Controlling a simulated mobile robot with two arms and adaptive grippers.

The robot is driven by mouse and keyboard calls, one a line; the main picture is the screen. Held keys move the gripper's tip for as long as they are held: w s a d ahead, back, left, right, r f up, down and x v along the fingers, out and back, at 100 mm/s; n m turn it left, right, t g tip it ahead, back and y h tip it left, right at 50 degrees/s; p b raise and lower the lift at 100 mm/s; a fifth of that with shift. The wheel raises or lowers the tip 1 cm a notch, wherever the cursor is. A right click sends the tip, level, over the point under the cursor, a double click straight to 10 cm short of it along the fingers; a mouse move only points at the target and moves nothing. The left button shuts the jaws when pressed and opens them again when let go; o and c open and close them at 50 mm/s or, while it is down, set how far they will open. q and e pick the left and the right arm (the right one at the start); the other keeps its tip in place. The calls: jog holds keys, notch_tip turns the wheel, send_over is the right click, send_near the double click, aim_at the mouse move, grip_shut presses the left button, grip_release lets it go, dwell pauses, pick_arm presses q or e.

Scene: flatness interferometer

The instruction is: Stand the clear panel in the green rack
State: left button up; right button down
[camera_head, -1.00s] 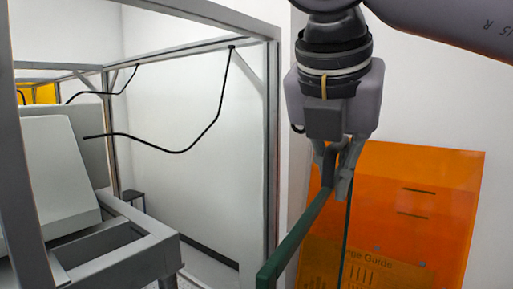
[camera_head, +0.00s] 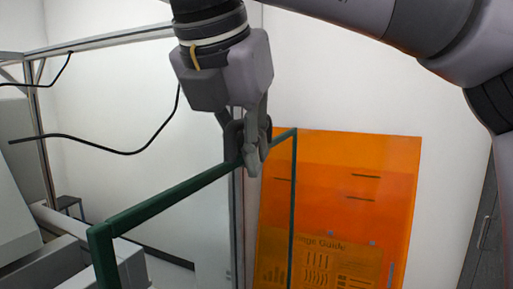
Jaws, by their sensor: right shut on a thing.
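The clear panel (camera_head: 168,207) is a see-through sheet with dark green edges. It is upright, and its top edge slants from the lower left up to the right. My right gripper (camera_head: 249,160) is shut on the top edge, right of its middle. The panel's lower part is cut off by the bottom of the view. My left gripper is not in view. I cannot make out the green rack in this view.
An orange see-through board (camera_head: 345,190) with printed text stands against the white wall behind the panel. A grey metal frame (camera_head: 110,38) with hanging black cables (camera_head: 110,151) and grey equipment (camera_head: 18,190) are on the left.

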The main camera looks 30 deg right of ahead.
jog(key=shift+w+a+f, duration=0.1)
jog(key=shift+w+a, duration=0.65)
jog(key=shift+w, duration=0.3)
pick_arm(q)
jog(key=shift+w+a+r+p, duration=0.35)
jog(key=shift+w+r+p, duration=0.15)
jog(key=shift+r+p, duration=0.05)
pick_arm(e)
jog(key=shift+w+a+f, duration=0.15)
jog(key=shift+w+a, duration=0.75)
jog(key=shift+w, duration=0.2)
jog(key=shift+w+a+f, duration=0.1)
jog(key=shift+w+a, duration=0.75)
jog(key=shift+w, duration=0.25)
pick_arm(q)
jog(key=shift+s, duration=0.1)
pick_arm(e)
jog(key=shift+w+a+f, duration=0.1)
jog(key=shift+w, duration=0.15)
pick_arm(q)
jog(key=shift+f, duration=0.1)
pick_arm(e)
jog(key=shift+w+a+f, duration=0.1)
jog(key=shift+w+a, duration=0.05)
jog(key=shift+w, duration=0.25)
jog(key=shift+s, duration=0.1)
